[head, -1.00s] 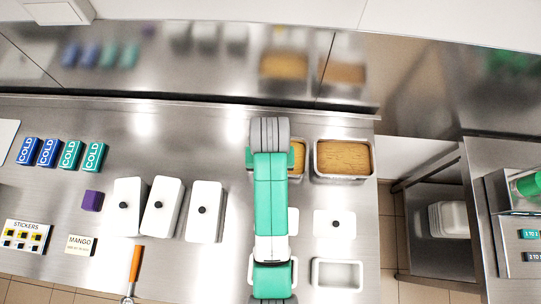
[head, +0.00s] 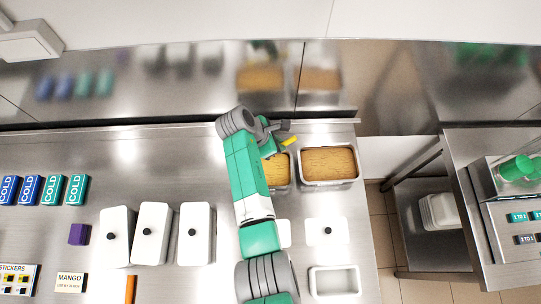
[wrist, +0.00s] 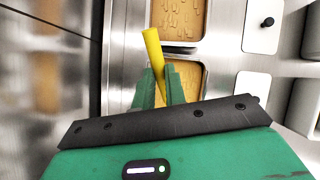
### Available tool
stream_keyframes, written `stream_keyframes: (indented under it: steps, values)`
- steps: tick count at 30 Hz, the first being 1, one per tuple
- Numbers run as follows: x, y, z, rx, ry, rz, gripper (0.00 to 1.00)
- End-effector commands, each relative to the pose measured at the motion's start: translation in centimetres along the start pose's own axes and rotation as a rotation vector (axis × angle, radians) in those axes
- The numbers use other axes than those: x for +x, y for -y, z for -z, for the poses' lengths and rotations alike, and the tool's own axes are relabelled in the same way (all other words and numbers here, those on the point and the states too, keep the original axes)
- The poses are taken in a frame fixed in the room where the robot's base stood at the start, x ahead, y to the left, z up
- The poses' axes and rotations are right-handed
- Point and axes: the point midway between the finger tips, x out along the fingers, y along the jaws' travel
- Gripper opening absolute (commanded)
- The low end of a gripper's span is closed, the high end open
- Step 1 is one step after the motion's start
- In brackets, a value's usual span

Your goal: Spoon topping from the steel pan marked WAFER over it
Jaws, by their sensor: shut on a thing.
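My gripper (head: 277,131) is shut on a yellow tool handle (head: 289,141), which also shows between the fingers in the wrist view (wrist: 153,52). The tool's lower end is hidden, so I cannot tell whether it carries topping. Two steel pans of tan, crumb-like topping stand at the back right of the counter. The left pan (head: 279,188) is partly covered by my arm, and the gripper is above its back edge. The right pan (head: 328,183) is fully in view. No WAFER mark is readable on either pan.
An open, empty-looking white tub (head: 334,294) stands at the front right, with a white lid (head: 327,232) behind it. Several white lidded tubs (head: 152,235) stand left of my arm. COLD packs (head: 52,189), a purple block (head: 79,234) and a MANGO card (head: 70,282) lie farther left.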

Motion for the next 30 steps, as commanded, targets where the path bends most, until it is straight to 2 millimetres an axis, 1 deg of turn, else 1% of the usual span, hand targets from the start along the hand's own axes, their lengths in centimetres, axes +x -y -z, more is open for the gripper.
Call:
stream_keyframes:
  steps: [1, 3, 6, 11, 30]
  values:
    - [0.3, -0.3, -0.3, -0.062, 0.022, -0.041, 0.0]
    - [0.5, -0.8, -0.6, -0.13, 0.044, -0.087, 0.0]
    - [0.5, -1.1, -0.8, -0.17, 0.058, -0.113, 0.0]
    - [0.8, -1.1, -0.7, -0.166, 0.055, -0.11, 0.0]
    - [5.0, -1.2, 1.0, -0.162, 0.053, -0.108, 0.0]
